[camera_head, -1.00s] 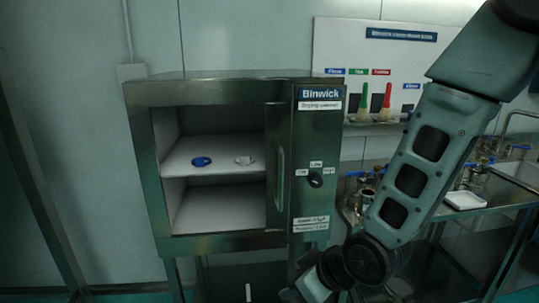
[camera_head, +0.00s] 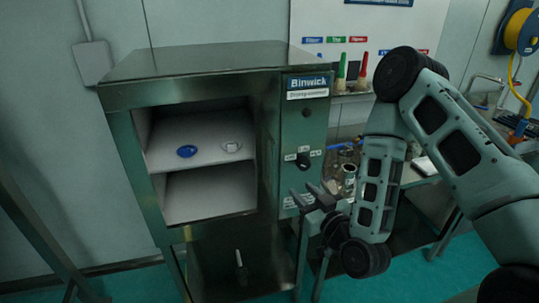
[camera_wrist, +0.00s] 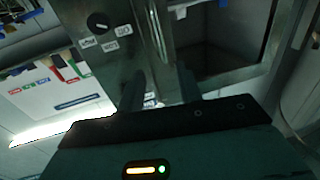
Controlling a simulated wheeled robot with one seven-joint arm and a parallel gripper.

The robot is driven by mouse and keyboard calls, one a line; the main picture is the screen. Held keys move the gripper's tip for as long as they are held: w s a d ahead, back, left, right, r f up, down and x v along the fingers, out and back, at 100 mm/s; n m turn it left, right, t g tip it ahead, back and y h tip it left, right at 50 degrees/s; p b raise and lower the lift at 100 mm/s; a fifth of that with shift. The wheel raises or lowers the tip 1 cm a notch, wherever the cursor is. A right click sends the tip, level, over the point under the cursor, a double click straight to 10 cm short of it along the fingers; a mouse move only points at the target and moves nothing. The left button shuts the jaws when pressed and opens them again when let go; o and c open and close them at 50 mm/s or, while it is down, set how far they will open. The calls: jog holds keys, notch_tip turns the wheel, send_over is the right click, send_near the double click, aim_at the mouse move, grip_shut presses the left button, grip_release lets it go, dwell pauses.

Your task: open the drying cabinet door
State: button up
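The drying cabinet (camera_head: 190,62) stands left of centre in the head view, with a control panel (camera_head: 305,130) on its right side. The door (camera_head: 268,160) appears flat against the cabinet front; its metal frame surrounds a window-like opening through which the shelves show. The wrist view shows the vertical door handle (camera_wrist: 157,30) beside this frame. My gripper (camera_head: 309,191) is in front of the panel's lower part, right of the door edge. In the wrist view my gripper (camera_wrist: 160,78) has its fingers apart and empty, with the handle beyond the fingertips.
A blue dish (camera_head: 187,151) and a white dish (camera_head: 231,146) sit on the upper shelf. A black knob (camera_head: 303,160) projects from the panel. A bench with metal vessels (camera_head: 348,178) stands to the right.

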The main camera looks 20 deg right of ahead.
jog(key=w, duration=0.1)
jog(key=b, duration=0.9)
send_near(273, 160)
jog(key=shift+s+d+f, duration=0.25)
jog(key=shift+s+f, duration=0.15)
jog(key=shift+s, duration=0.1)
jog(key=b, duration=0.4)
jog(key=shift+w, duration=0.1)
jog(key=w+p, duration=0.1)
jog(key=w, duration=0.2)
jog(key=w+a+p, duration=0.1)
jog(key=w+p, duration=0.1)
jog(key=w, duration=0.1)
jog(key=w+a+p, duration=0.1)
jog(key=w, duration=0.3)
jog(key=shift+r, duration=0.4)
jog(key=shift+w+a+f+p, duration=0.1)
jog(key=shift+w+p, duration=0.1)
jog(key=shift+w, duration=0.15)
jog(key=shift+w+a+p, duration=0.1)
jog(key=shift+w+p, duration=0.05)
jog(key=shift+w, duration=0.2)
jog(key=shift+c, duration=0.3)
grip_shut()
